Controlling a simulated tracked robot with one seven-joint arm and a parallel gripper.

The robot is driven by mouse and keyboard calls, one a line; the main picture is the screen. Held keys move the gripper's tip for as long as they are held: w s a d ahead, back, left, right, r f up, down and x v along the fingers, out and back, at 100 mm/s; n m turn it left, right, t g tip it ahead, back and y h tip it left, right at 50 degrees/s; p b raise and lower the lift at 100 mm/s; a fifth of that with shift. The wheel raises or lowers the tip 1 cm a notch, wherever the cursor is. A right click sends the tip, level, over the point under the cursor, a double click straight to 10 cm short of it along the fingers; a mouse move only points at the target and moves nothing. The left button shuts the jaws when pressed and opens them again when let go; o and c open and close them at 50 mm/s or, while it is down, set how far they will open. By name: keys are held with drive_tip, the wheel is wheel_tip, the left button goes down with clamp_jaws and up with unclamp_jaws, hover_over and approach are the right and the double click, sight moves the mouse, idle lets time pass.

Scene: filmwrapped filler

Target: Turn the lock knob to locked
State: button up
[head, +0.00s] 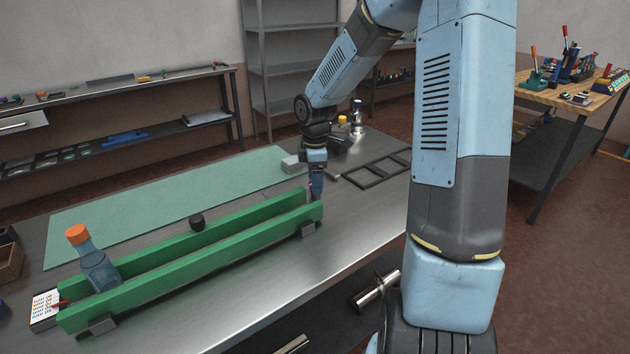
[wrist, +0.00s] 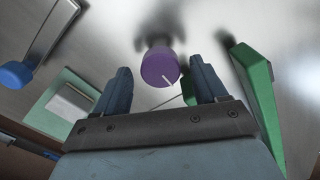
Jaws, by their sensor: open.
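My gripper (wrist: 160,82) is open, with one blue finger on each side of the knob and visible space between. No contact with the knob shows. In the head view, my gripper (head: 316,190) points down beside the right end of the green rails (head: 190,252). The knob is mostly or wholly hidden there.
A green rail end (wrist: 254,85) stands close to my right finger in the wrist view. A black frame (head: 368,172) lies right of my gripper. A green mat (head: 160,195) lies behind the rails.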

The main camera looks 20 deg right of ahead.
drive_tip(key=shift+f, duration=0.35)
drive_tip(key=shift+c, duration=0.2)
drive_tip(key=c, duration=1)
